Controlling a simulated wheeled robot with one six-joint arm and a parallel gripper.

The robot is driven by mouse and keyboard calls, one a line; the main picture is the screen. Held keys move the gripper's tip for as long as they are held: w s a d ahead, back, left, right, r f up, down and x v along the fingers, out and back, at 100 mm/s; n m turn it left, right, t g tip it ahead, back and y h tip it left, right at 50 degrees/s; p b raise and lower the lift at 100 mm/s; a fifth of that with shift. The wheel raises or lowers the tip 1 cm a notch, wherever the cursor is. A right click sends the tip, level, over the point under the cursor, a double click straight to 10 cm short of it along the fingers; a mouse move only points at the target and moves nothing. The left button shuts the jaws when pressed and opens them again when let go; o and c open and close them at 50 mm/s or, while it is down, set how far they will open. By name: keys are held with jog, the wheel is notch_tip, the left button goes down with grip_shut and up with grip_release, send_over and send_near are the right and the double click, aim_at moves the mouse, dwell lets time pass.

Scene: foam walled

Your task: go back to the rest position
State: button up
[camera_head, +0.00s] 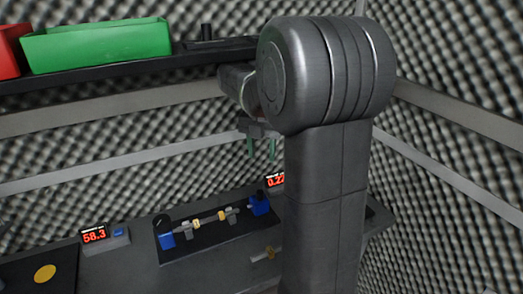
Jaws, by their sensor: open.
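My gripper (262,149) hangs in the air above the back of the bench, its two green-tipped fingers pointing down and apart. It is open, with nothing visible between the fingers. My own arm, a thick dark column with a round joint, stands in front of it and hides part of the bench on the right.
The bench (140,270) carries a display reading 58.3 (94,235), a second, partly hidden display (276,181), and a black plate with blue blocks (167,240). A yellow disc (45,273) lies left. A shelf above holds a green bin (100,45) and a red bin (10,50). Foam walls surround it.

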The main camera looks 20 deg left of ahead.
aim_at(261, 191)
dwell(0.4)
notch_tip(261, 191, down, 14)
jog(key=shift+f, duration=0.1)
jog(key=shift+a, duration=0.15)
jog(key=shift+s+a, duration=0.8)
jog(key=shift+s, duration=0.3)
jog(key=shift+w, duration=0.1)
